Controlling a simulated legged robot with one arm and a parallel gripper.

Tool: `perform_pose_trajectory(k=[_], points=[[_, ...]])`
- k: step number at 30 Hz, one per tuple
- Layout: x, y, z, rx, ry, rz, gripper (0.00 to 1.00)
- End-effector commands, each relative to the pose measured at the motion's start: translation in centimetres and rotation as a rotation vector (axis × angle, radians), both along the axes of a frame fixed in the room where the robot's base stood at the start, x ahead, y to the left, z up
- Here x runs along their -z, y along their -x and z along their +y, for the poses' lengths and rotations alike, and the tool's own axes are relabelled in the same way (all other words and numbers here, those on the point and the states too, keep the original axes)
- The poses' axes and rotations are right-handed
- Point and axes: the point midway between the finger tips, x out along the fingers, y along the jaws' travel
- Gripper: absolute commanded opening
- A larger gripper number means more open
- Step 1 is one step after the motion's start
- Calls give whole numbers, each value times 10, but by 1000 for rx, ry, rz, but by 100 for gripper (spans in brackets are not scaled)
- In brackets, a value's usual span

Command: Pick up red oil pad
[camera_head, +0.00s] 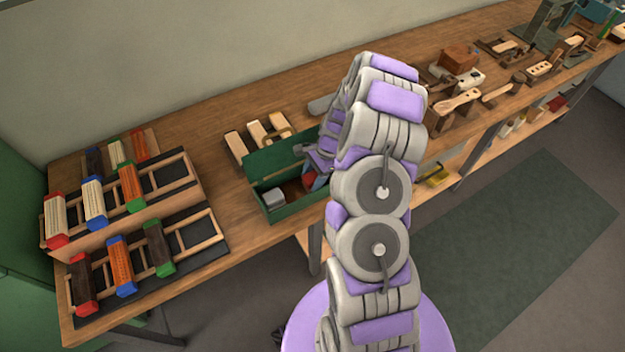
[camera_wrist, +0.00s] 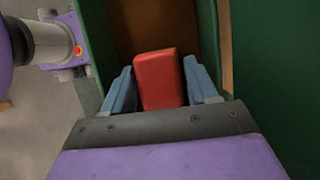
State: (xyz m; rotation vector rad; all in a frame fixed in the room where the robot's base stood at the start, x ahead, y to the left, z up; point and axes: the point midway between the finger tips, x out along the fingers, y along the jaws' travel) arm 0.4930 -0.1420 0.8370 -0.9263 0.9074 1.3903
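The red oil pad (camera_wrist: 158,80) is a red block in the wrist view, standing inside the green box (camera_wrist: 93,45). My gripper (camera_wrist: 160,88) reaches down into the box, with one blue finger on each side of the pad. Narrow gaps show between the fingers and the pad, so the gripper looks open around it. In the head view the green box (camera_head: 277,212) sits at the table's front edge with its lid raised. A small red part of the pad (camera_head: 308,180) shows beside my gripper (camera_head: 314,182); the rest is hidden by my arm.
A grey block (camera_head: 273,199) lies in the left part of the box. Racks of brushes with coloured ends (camera_head: 130,188) stand at left on the wooden table (camera_head: 215,193). Wooden blocks (camera_head: 258,133) lie behind the box. Tools and wooden parts (camera_head: 458,100) are at right.

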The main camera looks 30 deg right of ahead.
Motion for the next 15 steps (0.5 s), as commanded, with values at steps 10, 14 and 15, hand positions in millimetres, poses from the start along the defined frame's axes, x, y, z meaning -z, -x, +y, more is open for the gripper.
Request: perform_pose_trajectory(k=[10, 14, 15], points=[[0, 0, 0, 0, 0, 0, 24], [0, 0, 0, 0, 0, -1, 17], [0, 0, 0, 0, 0, -1, 17]])
